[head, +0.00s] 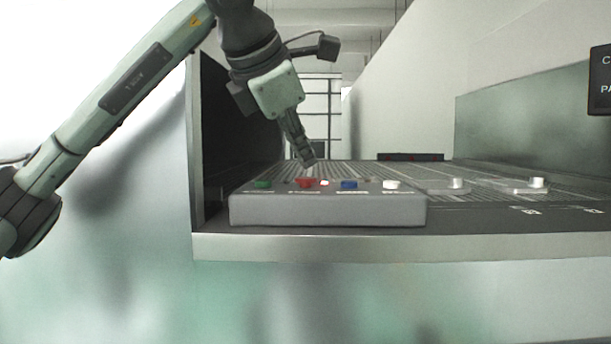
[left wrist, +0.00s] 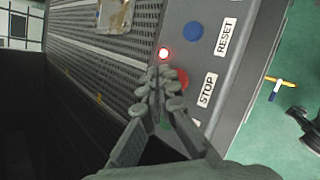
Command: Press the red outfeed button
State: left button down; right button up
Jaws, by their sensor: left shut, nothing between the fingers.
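The grey button box (head: 330,212) stands at the front of the conveyor bench. The red button (head: 306,183) is on its sloped top, between a green button (head: 263,184) and a blue button (head: 349,184). In the left wrist view the red button (left wrist: 181,78) is partly hidden behind my fingers, near the STOP label. A small lit red lamp (head: 325,183) is beside it. My left gripper (head: 310,163) is shut and empty, pointing down just over the red button; I cannot tell whether it touches. My right gripper is not in view.
A white button (head: 391,184) is at the box's right end. A dark upright panel (head: 238,130) stands close on the left. Metal parts with round knobs (head: 455,183) lie on the bench to the right. In the left wrist view, a RESET label (left wrist: 226,37) is by the blue button.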

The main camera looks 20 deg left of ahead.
aim_at(303, 178)
pick_arm(q)
jog(key=shift+r+p, duration=2)
jog(key=shift+r, duration=0.5)
